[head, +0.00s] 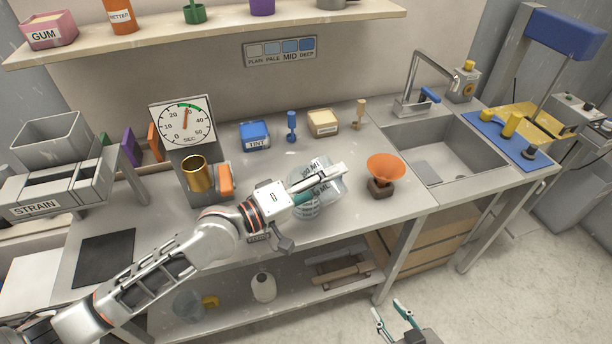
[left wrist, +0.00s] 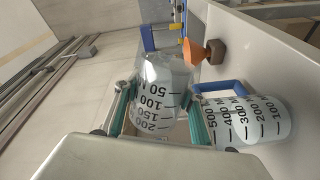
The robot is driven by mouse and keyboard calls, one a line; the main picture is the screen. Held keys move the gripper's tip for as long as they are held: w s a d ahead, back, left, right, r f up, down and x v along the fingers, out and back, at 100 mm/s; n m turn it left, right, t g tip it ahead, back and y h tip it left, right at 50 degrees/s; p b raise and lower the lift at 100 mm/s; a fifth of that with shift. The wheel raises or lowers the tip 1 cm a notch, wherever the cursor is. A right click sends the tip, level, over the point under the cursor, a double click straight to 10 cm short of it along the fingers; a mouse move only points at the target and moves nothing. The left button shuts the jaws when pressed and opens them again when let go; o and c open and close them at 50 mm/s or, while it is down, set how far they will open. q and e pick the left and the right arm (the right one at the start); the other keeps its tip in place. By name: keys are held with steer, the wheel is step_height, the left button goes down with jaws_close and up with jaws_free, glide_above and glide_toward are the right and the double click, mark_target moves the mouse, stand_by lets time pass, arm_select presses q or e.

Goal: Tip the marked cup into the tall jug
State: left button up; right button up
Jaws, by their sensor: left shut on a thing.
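My left gripper (head: 318,180) is shut on the clear marked cup (head: 322,163) above the counter. In the left wrist view the cup (left wrist: 158,88) sits between the teal finger pads, with marks from 50 to 200. It is tipped far over, roughly on its side relative to the jug, its 200 end close to the jug's top. The tall jug (head: 306,210), marked 100 to 500 with a blue handle, stands upright below, partly hidden by the gripper. It also shows in the left wrist view (left wrist: 245,122). Liquid levels are unclear. My right gripper (head: 390,313) is open and empty, low at the front.
An orange funnel (head: 386,168) on a brown base stands right of the jug. A dial timer (head: 184,122) and brass cup (head: 197,174) stand to the left. The sink (head: 440,150) is at the right. Blue (head: 254,134) and cream tubs (head: 322,123) line the back.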

arm_select(q)
steer(key=shift+r+n, duration=0.2)
steer(key=shift+n, duration=0.2)
steer(key=shift+w+a+r+n+p, duration=0.4)
steer(key=shift+w+n+p, duration=0.25)
steer(key=shift+n, duration=0.25)
stand_by(0.7)
steer(key=shift+r, duration=0.1)
steer(key=shift+w+a+r+n+p, duration=0.1)
steer(key=shift+w+r+n+p, duration=0.1)
steer(key=shift+n+p, duration=0.4)
stand_by(0.5)
steer(key=shift+f+n, duration=0.15)
steer(key=shift+n, duration=0.15)
steer(key=shift+w+a+f+b, duration=0.1)
steer(key=shift+b, duration=0.2)
steer(key=shift+w+f+n, duration=0.1)
steer(key=shift+f+n, duration=0.1)
steer(key=shift+n, duration=0.4)
steer(key=shift+a, duration=0.1)
